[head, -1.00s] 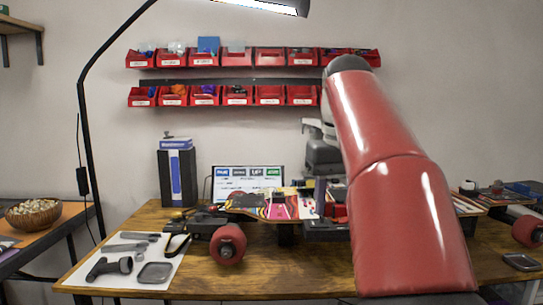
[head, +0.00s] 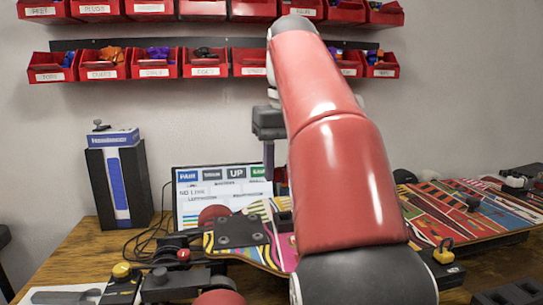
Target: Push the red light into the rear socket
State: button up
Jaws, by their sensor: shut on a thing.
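My gripper (head: 268,160) shows only in part, as a dark block with a narrow finger pointing down, just left of my red arm. It is above the far side of a colourful skateboard deck (head: 232,232). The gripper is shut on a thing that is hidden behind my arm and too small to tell. I cannot make out the red light or the rear socket. My arm covers the middle and right part of this skateboard.
A second patterned deck (head: 480,215) lies at the right. A screen (head: 190,205) and a blue-and-black box (head: 118,180) stand at the back. Red bins (head: 155,68) line the wall. A black device with a red knob (head: 183,254) sits at front left.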

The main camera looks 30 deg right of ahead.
aim_at(286, 183)
jog(key=shift+s+f+b, duration=0.1)
jog(key=shift+f+b, duration=0.95)
jog(key=shift+f, duration=1.6)
jog(key=shift+s+r+p, duration=0.1)
jog(key=shift+p, duration=0.35)
jog(key=shift+f+b, duration=0.35)
jog(key=shift+f, duration=0.7)
dwell(1.2)
jog(key=o, duration=1.1)
jog(key=shift+o, duration=0.2)
jog(key=shift+o, duration=1.1)
jog(key=shift+r, duration=0.2)
